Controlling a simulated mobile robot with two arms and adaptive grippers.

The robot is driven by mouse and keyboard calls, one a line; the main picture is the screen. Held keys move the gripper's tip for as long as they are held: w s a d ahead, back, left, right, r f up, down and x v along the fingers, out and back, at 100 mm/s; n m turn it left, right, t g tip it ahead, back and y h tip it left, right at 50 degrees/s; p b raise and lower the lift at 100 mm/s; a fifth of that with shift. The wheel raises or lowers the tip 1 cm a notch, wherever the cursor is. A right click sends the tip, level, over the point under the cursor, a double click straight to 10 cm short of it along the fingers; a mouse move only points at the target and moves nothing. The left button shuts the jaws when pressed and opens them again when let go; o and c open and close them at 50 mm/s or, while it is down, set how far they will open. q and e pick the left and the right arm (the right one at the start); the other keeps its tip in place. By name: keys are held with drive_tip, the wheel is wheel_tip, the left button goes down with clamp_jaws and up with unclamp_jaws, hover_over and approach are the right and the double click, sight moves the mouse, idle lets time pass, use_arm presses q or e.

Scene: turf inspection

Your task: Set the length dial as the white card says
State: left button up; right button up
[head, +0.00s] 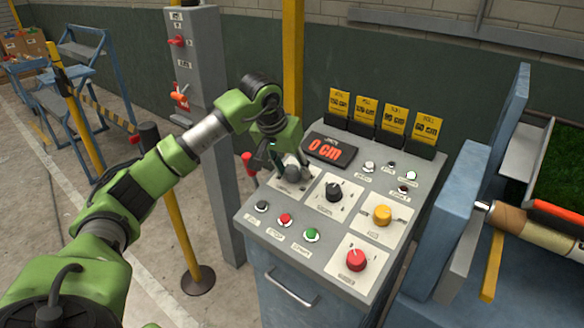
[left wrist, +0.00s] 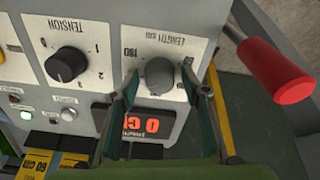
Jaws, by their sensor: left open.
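The length dial is a grey knob (left wrist: 160,75) on a white plate marked LENGTH in the left wrist view. In the head view the dial (head: 293,173) is partly covered by my left gripper (head: 284,165). In the left wrist view my left gripper (left wrist: 161,84) is open, with one finger on each side of the knob. I cannot tell whether the fingers touch it. The display (head: 329,150) reads 0 cm in red. I cannot make out a white card. My right gripper is not in view.
The tension dial (head: 333,191) is black and sits beside the length dial. A yellow knob (head: 381,214), a red knob (head: 356,259) and several small buttons share the panel. Yellow cards (head: 366,110) stand behind it. A red-handled lever (left wrist: 275,72) is close to the gripper.

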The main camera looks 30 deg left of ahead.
use_arm(q)
drive_tip(key=c, duration=1.1)
